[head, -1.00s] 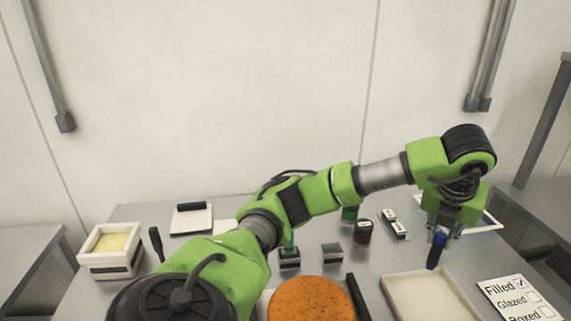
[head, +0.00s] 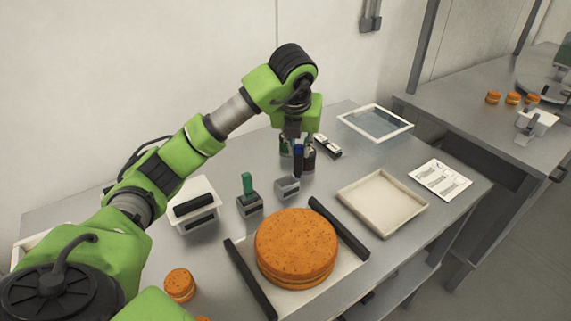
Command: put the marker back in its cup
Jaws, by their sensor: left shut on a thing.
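The blue marker (head: 298,163) hangs upright, tip down, in my left gripper (head: 298,140), which is shut on its upper part. A small grey block-like cup (head: 287,188) stands on the table just below and slightly left of the marker's lower end. I cannot tell whether the marker's end touches anything. A green marker (head: 247,183) stands upright in a similar grey cup (head: 250,205) to the left. My right gripper is not in view.
Dark jars (head: 308,158) stand right behind the marker. A large round orange cake (head: 296,245) sits in front between black bars (head: 338,228). An empty cream tray (head: 382,202) and a checklist card (head: 440,180) lie to the right, with a glass-topped frame (head: 375,122) behind.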

